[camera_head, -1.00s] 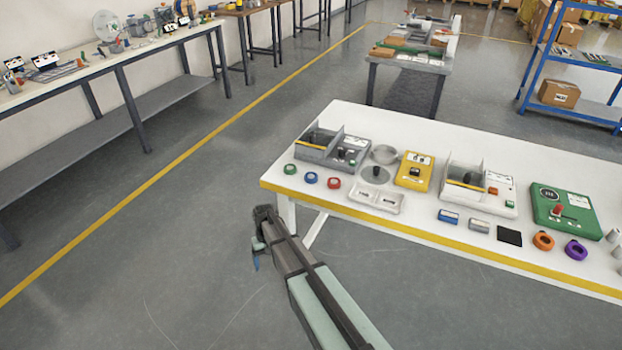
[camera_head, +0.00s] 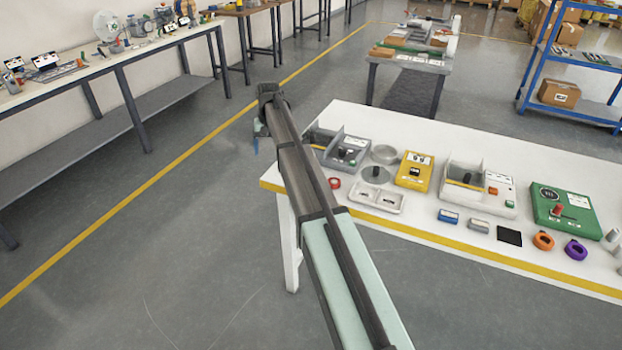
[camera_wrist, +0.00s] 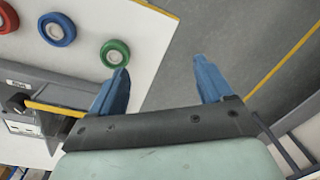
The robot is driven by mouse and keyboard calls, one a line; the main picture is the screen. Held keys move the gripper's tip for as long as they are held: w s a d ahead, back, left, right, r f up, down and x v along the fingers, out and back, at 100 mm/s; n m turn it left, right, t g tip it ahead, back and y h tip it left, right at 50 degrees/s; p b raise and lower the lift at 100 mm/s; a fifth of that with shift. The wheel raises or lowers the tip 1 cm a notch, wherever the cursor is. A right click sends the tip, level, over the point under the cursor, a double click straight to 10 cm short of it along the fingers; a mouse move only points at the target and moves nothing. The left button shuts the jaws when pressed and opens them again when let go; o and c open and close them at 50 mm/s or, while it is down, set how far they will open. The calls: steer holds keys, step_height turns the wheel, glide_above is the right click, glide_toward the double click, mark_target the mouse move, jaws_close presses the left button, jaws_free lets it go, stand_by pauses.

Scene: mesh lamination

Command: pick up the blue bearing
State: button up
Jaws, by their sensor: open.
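The blue bearing (camera_wrist: 57,29) is a blue ring with a pale centre. It lies on the white table (camera_wrist: 150,40) at the upper left of the wrist view, between the green bearing (camera_wrist: 115,53) and the red bearing (camera_wrist: 6,17). In the head view my arm hides the blue and green bearings; the red bearing (camera_head: 334,183) shows just right of the arm. My gripper (camera_wrist: 203,65) has two blue fingers spread apart with nothing between them. Its left fingertip appears near the green bearing, its right over the floor past the table edge. Height above the table is unclear.
A grey open-topped device (camera_wrist: 30,110) stands left of my gripper in the wrist view. In the head view, a white tray (camera_head: 388,205), a yellow box (camera_head: 414,170) and a green box (camera_head: 580,215) sit farther right. Floor lies beyond the table's left edge.

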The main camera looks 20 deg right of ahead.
steer(key=s+d+r+m, duration=0.2)
steer(key=s+d+r, duration=0.15)
steer(key=d, duration=0.25)
steer(key=s+d+r+m, duration=0.2)
steer(key=s+d, duration=0.3)
steer(key=d, duration=0.1)
steer(key=shift+h, duration=0.4)
steer(key=f, duration=0.8)
steer(key=shift+w+d+f, duration=0.2)
steer(key=shift+w, duration=0.05)
steer(key=shift+s+f, duration=0.2)
steer(key=shift+f, duration=2.4)
steer(key=c, duration=1.2)
